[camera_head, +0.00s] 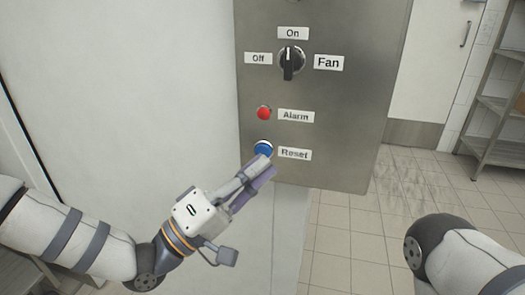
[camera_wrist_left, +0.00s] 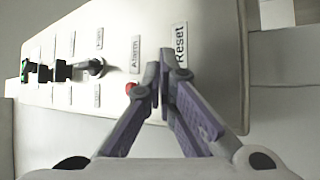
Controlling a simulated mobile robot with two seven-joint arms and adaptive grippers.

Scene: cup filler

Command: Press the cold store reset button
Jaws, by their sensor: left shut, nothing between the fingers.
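The blue reset button (camera_head: 263,148) sits low on a grey metal control panel (camera_head: 340,110), left of its "Reset" label (camera_head: 294,154). My left gripper (camera_head: 266,160) is shut and empty, with its fingertips at the lower edge of the blue button in the head view. I cannot tell whether they touch it. In the left wrist view the closed fingertips (camera_wrist_left: 166,60) are in front of the panel near the "Reset" label (camera_wrist_left: 181,44), and the blue button is hidden behind them. My right gripper is not in view; only part of my right arm shows at lower right.
A red alarm button (camera_head: 264,113) is just above the blue one. A black fan knob (camera_head: 291,61) is higher up. A metal shelf (camera_head: 495,130) stands at far right. The tiled floor (camera_head: 365,235) between panel and shelf is clear.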

